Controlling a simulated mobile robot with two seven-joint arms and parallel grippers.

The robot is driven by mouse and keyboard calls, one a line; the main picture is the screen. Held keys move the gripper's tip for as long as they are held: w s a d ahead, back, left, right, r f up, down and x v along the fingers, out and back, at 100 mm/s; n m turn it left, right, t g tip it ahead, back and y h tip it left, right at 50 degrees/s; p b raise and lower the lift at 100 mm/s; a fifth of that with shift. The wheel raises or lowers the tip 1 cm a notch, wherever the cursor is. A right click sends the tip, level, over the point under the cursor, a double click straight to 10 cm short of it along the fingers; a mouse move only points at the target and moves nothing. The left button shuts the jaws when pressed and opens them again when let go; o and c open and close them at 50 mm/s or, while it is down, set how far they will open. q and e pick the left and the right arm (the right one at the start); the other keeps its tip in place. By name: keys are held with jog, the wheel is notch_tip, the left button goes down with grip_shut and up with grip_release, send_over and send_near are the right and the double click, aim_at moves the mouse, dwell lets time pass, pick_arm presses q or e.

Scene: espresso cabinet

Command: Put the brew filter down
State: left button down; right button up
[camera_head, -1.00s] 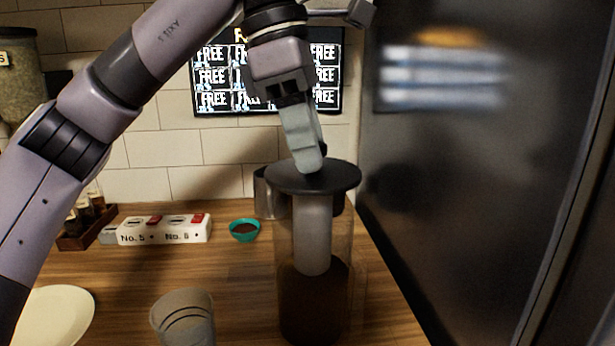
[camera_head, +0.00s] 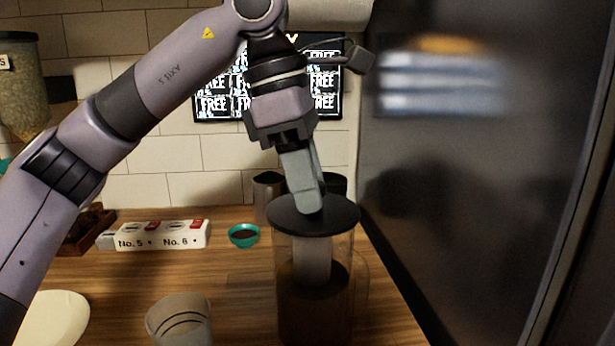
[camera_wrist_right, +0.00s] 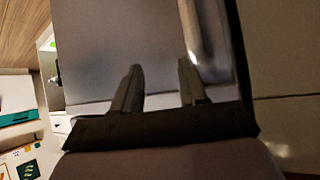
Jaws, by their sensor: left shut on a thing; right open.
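The brew filter has a round black lid (camera_head: 285,214) with a pale cylinder (camera_head: 313,260) below it. It sits in the mouth of a tall clear jar (camera_head: 283,310) that holds dark brown liquid. The cylinder's lower end dips toward the liquid. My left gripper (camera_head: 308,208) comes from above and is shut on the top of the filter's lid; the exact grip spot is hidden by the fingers. My right gripper (camera_wrist_right: 158,80) shows only in the right wrist view. Its two fingers are apart with nothing between them.
A clear cup (camera_head: 180,322) stands left of the jar, with a pale plate (camera_head: 55,318) further left. Behind are a teal bowl (camera_head: 243,236), a white numbered box (camera_head: 160,236) and a metal pitcher (camera_head: 267,190). A dark cabinet wall (camera_head: 480,200) bounds the right side.

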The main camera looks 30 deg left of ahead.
pick_arm(q)
jog(key=c, duration=0.8)
grip_release()
pick_arm(e)
jog(key=shift+r, duration=0.1)
pick_arm(q)
jog(key=shift+r, duration=0.15)
jog(key=shift+r+p, duration=0.3)
jog(key=shift+r, duration=0.05)
jog(key=p+v, duration=0.4)
jog(key=v, duration=0.8)
jog(key=shift+r, duration=0.2)
pick_arm(e)
jog(key=r, duration=0.2)
jog(key=d+r, duration=0.1)
jog(key=shift+s, duration=0.35)
pick_arm(q)
jog(key=shift+d, duration=0.1)
pick_arm(e)
jog(key=shift+a, duration=0.1)
